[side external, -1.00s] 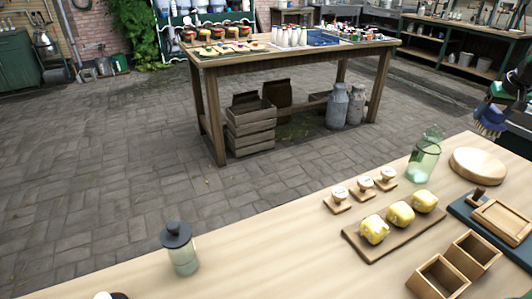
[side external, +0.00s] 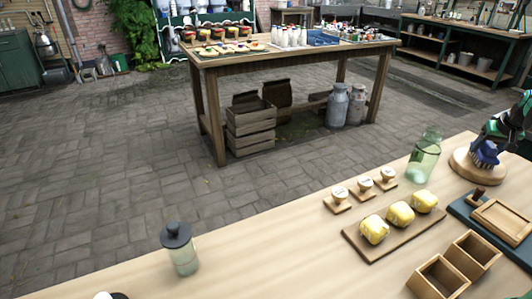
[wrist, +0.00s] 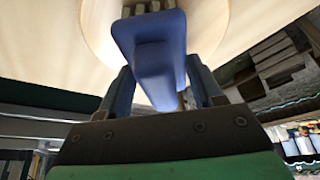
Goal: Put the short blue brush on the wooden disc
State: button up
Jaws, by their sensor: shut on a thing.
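The short blue brush (side external: 487,152) is in my gripper (side external: 497,138) at the right of the side view, with its bristles facing down. My gripper (wrist: 160,88) is shut on the blue brush (wrist: 155,62) in the wrist view, a finger on each side of it. The round wooden disc (side external: 464,165) lies on the table under the brush. It also shows behind the brush in the wrist view (wrist: 207,25). The brush is over the disc; I cannot tell whether the bristles touch it.
A green glass jar (side external: 425,158) stands just left of the disc. A blue board with a wooden frame (side external: 500,220) lies in front. Yellow butter pieces on a board (side external: 378,247), wooden stamps (side external: 363,187) and open wooden boxes (side external: 440,275) are nearby. The table's left part is mostly clear.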

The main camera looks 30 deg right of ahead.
jog(key=shift+f, duration=0.15)
jog(key=o, duration=1.3)
